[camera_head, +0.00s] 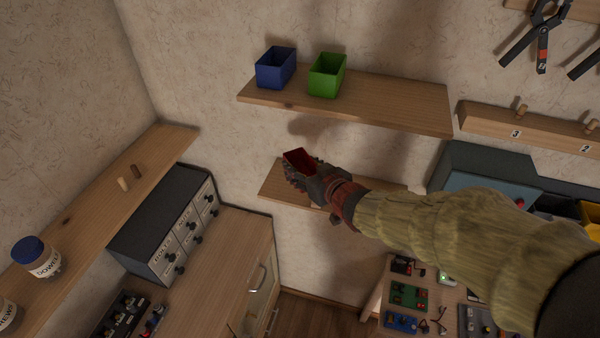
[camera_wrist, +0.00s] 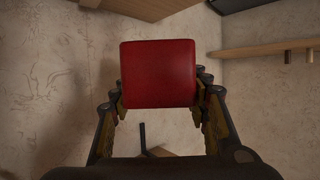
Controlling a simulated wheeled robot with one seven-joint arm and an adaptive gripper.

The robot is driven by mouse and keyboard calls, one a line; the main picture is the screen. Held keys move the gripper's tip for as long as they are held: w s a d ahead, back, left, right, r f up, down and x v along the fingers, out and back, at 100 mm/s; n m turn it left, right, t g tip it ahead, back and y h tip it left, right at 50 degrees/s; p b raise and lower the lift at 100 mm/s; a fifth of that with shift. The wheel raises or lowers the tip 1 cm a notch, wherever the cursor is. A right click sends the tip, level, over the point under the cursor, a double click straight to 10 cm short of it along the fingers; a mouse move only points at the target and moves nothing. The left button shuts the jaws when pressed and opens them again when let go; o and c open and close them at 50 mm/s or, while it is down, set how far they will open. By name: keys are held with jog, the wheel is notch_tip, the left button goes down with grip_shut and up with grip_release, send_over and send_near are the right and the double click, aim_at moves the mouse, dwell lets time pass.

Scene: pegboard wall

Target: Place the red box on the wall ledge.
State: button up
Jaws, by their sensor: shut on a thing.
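The red box (camera_head: 299,160) is held in my gripper (camera_head: 303,172), which is shut on it. In the wrist view the red box (camera_wrist: 158,74) sits between both fingers of my gripper (camera_wrist: 160,105), with a flat red face toward the camera. The upper wall ledge (camera_head: 380,100) carries a blue box (camera_head: 275,68) and a green box (camera_head: 327,75) toward its left end. The red box is below that ledge in the head view, in front of the lower ledge (camera_head: 271,186). My gripper and arm hide much of the lower ledge.
The upper ledge is bare to the right of the green box. A drawer cabinet (camera_head: 165,225) stands at left, below a side shelf (camera_head: 100,195) with jars. A peg rail (camera_head: 530,127) and a grey-blue case (camera_head: 485,178) are at right.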

aim_at(295, 160)
jog(key=x, duration=0.4)
jog(key=shift+w+d+f, duration=0.15)
jog(key=shift+w, duration=0.15)
jog(key=w+f, duration=0.2)
jog(key=w+a+f, duration=0.1)
jog(key=w+f, duration=0.1)
jog(key=shift+w+a+f+p, duration=0.1)
jog(key=shift+w+f+p, duration=0.1)
jog(key=shift+f+p, duration=0.15)
jog(key=shift+w+a+f, duration=0.1)
jog(key=shift+w+f, duration=0.25)
jog(key=shift+f, duration=0.2)
jog(key=shift+w+f, duration=0.15)
jog(key=shift+f, duration=1.45)
jog(key=shift+f, duration=0.1)
jog(key=shift+f, duration=0.15)
jog(key=o, duration=1.2)
jog(key=shift+c, duration=0.2)
jog(key=shift+o, duration=0.5)
